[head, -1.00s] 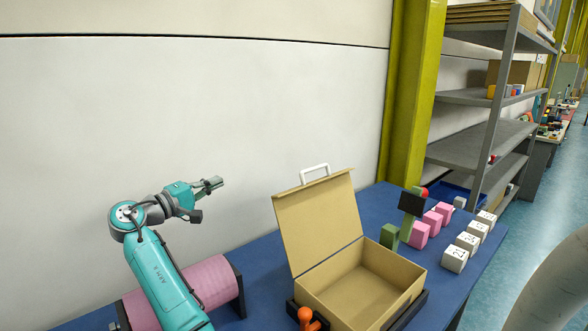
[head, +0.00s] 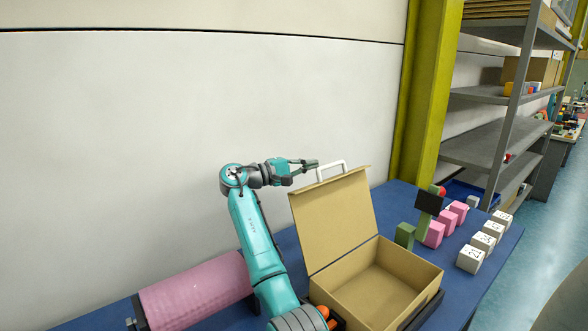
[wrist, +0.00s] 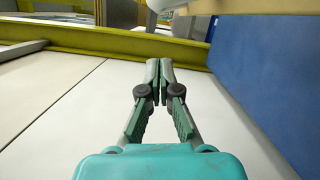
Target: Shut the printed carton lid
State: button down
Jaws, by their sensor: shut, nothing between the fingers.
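The carton (head: 376,297) is an open tan box on the blue table, and its inside looks empty. Its lid (head: 334,220) stands up, tilted back from the box, with a white handle (head: 331,170) on its top edge. No print shows on the lid's visible face. My gripper (head: 314,164) is at about the height of the lid's top, just left of the handle in the head view. I cannot tell whether it touches the handle. In the wrist view my gripper (wrist: 160,66) is shut with nothing between its fingers; the carton is not clearly seen there.
A pink roll (head: 195,292) lies in a dark stand left of the carton. White numbered blocks (head: 471,259), pink blocks (head: 434,234) and a green block (head: 405,235) stand to the right on the blue table (head: 395,191). A pale wall is behind; grey shelves (head: 490,143) stand beyond.

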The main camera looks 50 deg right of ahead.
jog(key=shift+s+a+r, duration=0.1)
jog(key=shift+s+a, duration=0.1)
jog(key=shift+s, duration=0.4)
jog(key=shift+s+a+r, duration=0.15)
jog(key=shift+s, duration=0.5)
jog(key=shift+s+a+r, duration=0.1)
jog(key=shift+s+a, duration=0.1)
jog(key=shift+s, duration=0.4)
jog(key=shift+s, duration=0.1)
